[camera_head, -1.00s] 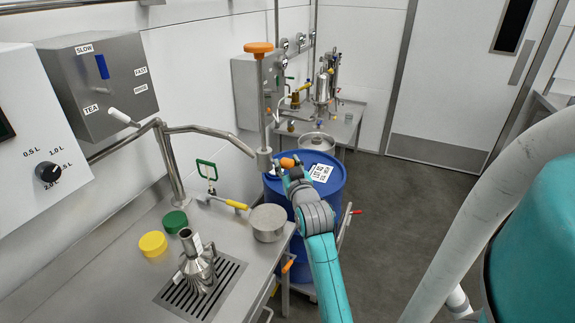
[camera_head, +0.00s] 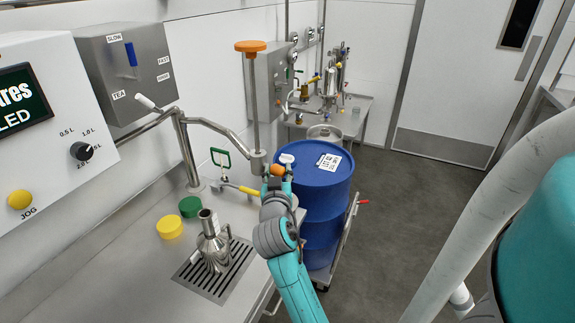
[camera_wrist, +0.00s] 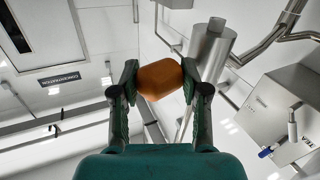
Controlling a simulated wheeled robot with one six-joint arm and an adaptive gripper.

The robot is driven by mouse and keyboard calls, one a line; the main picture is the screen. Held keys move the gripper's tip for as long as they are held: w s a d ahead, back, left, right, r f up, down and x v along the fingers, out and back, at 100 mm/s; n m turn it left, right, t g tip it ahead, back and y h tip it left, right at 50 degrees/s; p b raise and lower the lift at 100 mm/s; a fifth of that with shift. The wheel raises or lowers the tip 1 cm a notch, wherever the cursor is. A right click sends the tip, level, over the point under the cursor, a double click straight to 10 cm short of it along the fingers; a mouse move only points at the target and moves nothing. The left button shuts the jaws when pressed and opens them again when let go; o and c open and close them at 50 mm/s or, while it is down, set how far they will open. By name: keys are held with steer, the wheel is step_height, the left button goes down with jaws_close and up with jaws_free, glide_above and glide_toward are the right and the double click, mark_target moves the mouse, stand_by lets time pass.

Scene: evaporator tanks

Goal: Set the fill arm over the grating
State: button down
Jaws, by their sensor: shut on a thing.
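The steel fill arm (camera_head: 222,132) reaches right from its post over the back of the bench. Its outer end carries an upright rod with an orange cap (camera_head: 250,46). My gripper (camera_head: 277,172) is shut on an orange knob (camera_wrist: 159,79) at that outer end; both fingers touch it in the wrist view. The slotted grating (camera_head: 216,288) lies in the bench top, left of and nearer than the arm's end. A steel flask (camera_head: 213,247) stands upright on it. The arm's end is near the drum side of the bench, not above the grating.
A blue drum (camera_head: 318,220) on a trolley stands right of the bench. Yellow (camera_head: 170,228) and green (camera_head: 190,206) lids lie left of the flask. A steel box (camera_head: 128,70) and a control panel (camera_head: 50,140) hang on the wall. Floor to the right is clear.

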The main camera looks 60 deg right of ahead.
steer(key=w+a+m+g+h, duration=0.1)
steer(key=w+a+g, duration=0.3)
steer(key=a, duration=0.6)
steer(key=w+a+m+g+h, duration=0.1)
steer(key=w+a+m+g, duration=0.2)
steer(key=a, duration=0.7)
steer(key=shift+w+a+m+g, duration=0.35)
steer(key=shift+w+m, duration=0.25)
steer(key=shift+w, duration=0.45)
steer(key=c, duration=0.6)
jaws_free()
steer(key=shift+w+a, duration=0.15)
steer(key=shift+a, duration=0.05)
steer(key=shift+o, duration=0.2)
steer(key=a, duration=1.2)
steer(key=shift+s, duration=0.4)
